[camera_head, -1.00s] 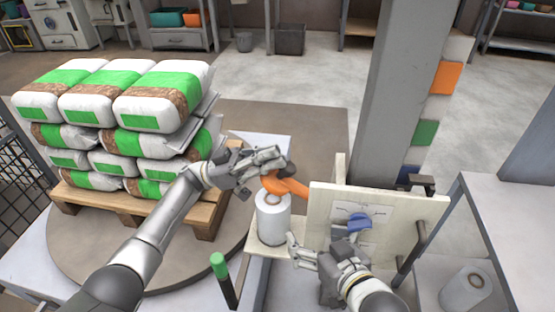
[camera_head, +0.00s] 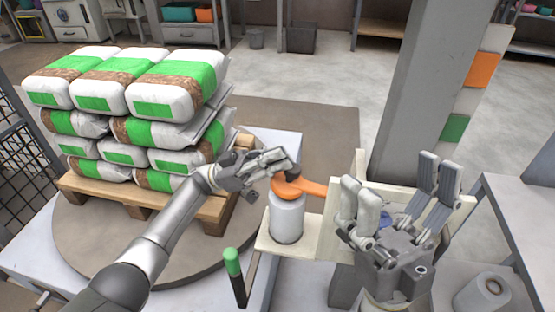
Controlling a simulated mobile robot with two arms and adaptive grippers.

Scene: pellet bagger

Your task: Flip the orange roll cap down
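The orange roll cap (camera_head: 298,188) lies over the top of the white film roll (camera_head: 287,220), and its arm runs right to the pale wooden board (camera_head: 328,232). The roll's core is hidden under it. My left gripper (camera_head: 290,167) is just above the cap, with its fingertips at or touching the cap's upper side. I cannot tell whether its fingers are shut on any part of it. My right gripper (camera_head: 398,200) is open and empty, with its fingers spread upward in front of the board.
A pallet (camera_head: 130,205) of stacked green and white bags (camera_head: 180,85) stands at the left on a round turntable (camera_head: 82,240). A grey post (camera_head: 415,110) rises behind the board. A green-topped post (camera_head: 232,262) stands in front. A spare roll (camera_head: 483,292) lies at lower right.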

